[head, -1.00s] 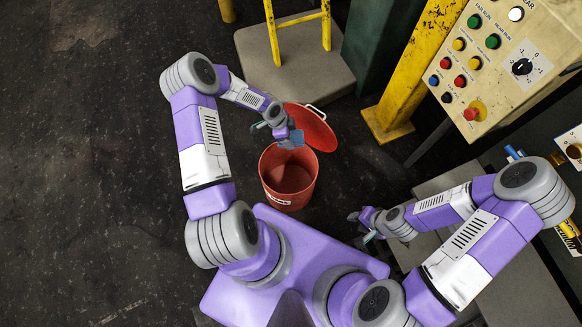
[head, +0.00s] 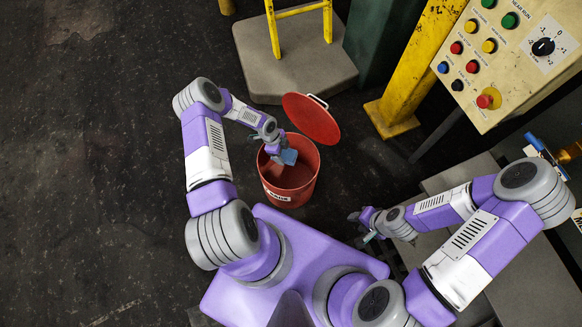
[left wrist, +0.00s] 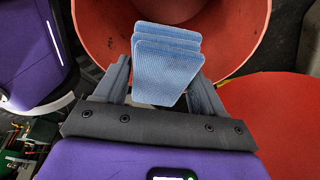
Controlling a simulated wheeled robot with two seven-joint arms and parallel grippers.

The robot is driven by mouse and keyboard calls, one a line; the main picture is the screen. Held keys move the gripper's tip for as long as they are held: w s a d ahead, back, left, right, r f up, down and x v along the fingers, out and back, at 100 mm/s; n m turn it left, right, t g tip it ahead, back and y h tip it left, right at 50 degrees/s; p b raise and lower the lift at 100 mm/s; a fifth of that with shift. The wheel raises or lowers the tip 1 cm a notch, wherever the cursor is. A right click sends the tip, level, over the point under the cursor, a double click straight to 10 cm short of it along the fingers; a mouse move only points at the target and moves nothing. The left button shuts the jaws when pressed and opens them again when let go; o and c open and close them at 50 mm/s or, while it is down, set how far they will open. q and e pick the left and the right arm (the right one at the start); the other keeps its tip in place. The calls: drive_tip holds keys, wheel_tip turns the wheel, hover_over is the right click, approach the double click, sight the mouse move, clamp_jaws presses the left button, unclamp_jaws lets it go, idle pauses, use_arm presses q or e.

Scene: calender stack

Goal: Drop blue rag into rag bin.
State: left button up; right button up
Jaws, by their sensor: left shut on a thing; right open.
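The blue rag (head: 289,156) is a folded light-blue cloth. My left gripper (head: 279,153) is shut on it and holds it over the mouth of the red rag bin (head: 289,192). In the left wrist view the folded rag (left wrist: 168,62) sits between the two fingers of my left gripper (left wrist: 165,80), with the bin's open inside (left wrist: 235,35) behind it. The bin stands upright and its visible inside is empty. Its red round lid (head: 311,118) is off to the bin's upper right. My right gripper (head: 368,226) is open and apart from the bin, at its lower right.
A grey platform with a yellow stand (head: 295,60) is behind the bin. A yellow post (head: 405,85) and a control panel with coloured buttons (head: 505,60) stand to the right. A grey step (head: 520,265) lies under my right arm. The dark floor at left is clear.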

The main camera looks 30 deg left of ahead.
use_arm(q)
drive_tip(key=shift+f, duration=0.35)
drive_tip(key=o, duration=1.1)
drive_tip(key=shift+r, duration=0.1)
drive_tip(key=p+v, duration=0.2)
drive_tip(key=v, duration=0.5)
drive_tip(key=shift+a+r+p, duration=0.1)
drive_tip(key=shift+r+p, duration=0.1)
drive_tip(key=shift+p, duration=0.1)
